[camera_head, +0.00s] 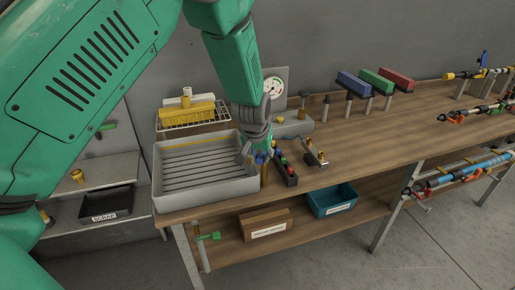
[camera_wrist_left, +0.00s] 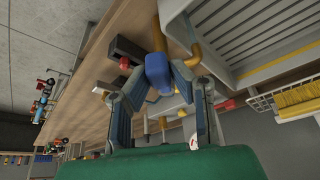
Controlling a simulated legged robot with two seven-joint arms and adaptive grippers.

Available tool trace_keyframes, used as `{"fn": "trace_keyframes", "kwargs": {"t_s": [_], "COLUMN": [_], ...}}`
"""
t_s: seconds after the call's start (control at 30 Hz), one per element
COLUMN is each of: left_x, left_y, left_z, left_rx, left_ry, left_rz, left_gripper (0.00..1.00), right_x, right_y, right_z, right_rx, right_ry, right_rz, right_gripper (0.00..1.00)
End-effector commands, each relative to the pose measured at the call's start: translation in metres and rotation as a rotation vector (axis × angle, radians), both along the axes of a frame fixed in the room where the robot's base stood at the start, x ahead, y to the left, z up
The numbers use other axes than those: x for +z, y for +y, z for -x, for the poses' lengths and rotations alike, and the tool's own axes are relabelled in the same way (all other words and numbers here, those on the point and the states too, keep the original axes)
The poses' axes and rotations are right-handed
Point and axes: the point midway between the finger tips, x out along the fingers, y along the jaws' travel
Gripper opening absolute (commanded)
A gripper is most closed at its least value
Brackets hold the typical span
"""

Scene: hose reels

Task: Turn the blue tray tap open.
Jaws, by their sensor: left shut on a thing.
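The blue tap handle (camera_head: 260,160) stands on a brass pipe (camera_head: 264,175) at the right wall of the grey ribbed tray (camera_head: 205,189). In the left wrist view the blue handle (camera_wrist_left: 158,69) lies between my fingers, with the brass pipe (camera_wrist_left: 158,34) beyond it. My left gripper (camera_head: 251,155) reaches down from above at the tray's right edge and is shut on the blue handle; the fingers show on both sides of it in the left wrist view (camera_wrist_left: 160,84). The exact finger contact is partly hidden. My right gripper is in neither view.
A black rack (camera_head: 287,175) with coloured pieces stands close right of the tap. A gauge (camera_head: 273,87) on a panel and a wire basket with a yellow brush (camera_head: 188,113) are behind. Blue, green and red blocks (camera_head: 376,82) stand farther right. The bench's front middle is clear.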

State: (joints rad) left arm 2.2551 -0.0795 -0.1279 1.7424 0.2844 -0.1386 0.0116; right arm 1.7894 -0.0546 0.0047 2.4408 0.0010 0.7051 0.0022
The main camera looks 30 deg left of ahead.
Motion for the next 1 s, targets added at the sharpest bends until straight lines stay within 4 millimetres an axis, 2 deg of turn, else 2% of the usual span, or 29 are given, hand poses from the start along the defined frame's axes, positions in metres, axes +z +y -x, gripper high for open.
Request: {"fn": "trace_keyframes", "kwargs": {"t_s": [0.1, 0.5, 1.0], "left_x": [-0.002, -0.004, -0.006], "left_y": [-0.007, -0.018, -0.021], "left_z": [0.002, -0.003, -0.005], "left_rx": [0.097, 0.34, 0.407], "left_ry": [0.013, 0.014, 0.018], "left_rz": [-0.004, 0.0, 0.004], "left_gripper": [0.0, 0.0, 0.0], "right_x": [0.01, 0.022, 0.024], "right_y": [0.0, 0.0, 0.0], "right_z": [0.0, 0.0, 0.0], "right_rx": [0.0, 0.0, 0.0], "right_ry": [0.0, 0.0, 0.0], "right_rz": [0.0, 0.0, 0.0], "right_gripper": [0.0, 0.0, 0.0]}}
